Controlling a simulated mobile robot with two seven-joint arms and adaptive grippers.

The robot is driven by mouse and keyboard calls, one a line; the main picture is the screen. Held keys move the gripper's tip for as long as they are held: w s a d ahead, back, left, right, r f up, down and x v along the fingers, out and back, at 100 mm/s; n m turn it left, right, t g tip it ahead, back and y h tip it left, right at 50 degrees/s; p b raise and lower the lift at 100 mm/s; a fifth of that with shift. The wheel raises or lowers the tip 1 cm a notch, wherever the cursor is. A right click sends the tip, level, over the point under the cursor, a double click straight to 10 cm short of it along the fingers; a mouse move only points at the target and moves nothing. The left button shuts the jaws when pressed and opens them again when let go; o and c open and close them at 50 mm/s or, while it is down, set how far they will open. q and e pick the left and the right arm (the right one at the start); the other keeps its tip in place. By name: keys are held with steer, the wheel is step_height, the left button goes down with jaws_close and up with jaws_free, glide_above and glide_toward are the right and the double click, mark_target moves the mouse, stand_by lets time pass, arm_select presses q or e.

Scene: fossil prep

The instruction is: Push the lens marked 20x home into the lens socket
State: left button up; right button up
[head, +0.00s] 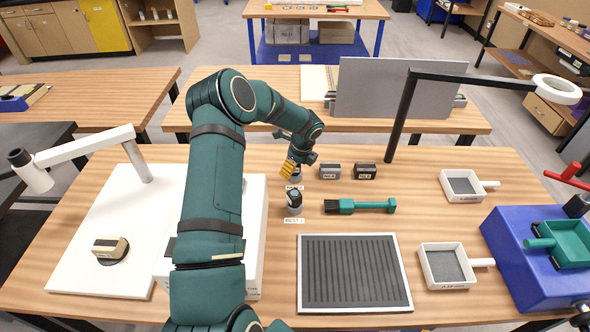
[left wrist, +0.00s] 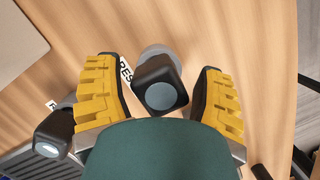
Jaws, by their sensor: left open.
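My left gripper (head: 292,168) is open over the back of the table. In the left wrist view its yellow finger pads stand on both sides of a dark lens (left wrist: 161,84) with a pale round face and a grey lower part. I see a gap on either side of this lens. A second dark lens (head: 294,197) stands nearer, by a "REST" label; it also shows in the left wrist view (left wrist: 54,132). I cannot read a 20x mark on either. A white boom stand (head: 90,147) has a dark-topped head at left; I cannot make out the socket. My right gripper is not in view.
Two small dark boxes (head: 330,171) and a green brush (head: 360,206) lie right of the lenses. A ribbed mat (head: 355,238) is in front. A fossil block (head: 110,247) rests on the white base (head: 75,265). Sieves (head: 447,265) and a blue box stand at right.

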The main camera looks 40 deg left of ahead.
arm_select(q)
steer(key=c, duration=1)
steer(key=shift+r, duration=0.1)
steer(key=shift+r+p, duration=0.4)
steer(key=shift+r, duration=0.15)
steer(key=shift+a+p+v, duration=0.2)
steer(key=shift+p+v, duration=0.4)
steer(key=shift+v, duration=0.3)
steer(key=shift+a+p+v, duration=0.25)
steer(key=shift+p+v, duration=0.4)
steer(key=shift+v, duration=0.25)
steer(key=shift+a+p+v, duration=0.2)
steer(key=shift+p+v, duration=0.4)
steer(key=shift+v, duration=0.3)
steer(key=shift+r, duration=0.2)
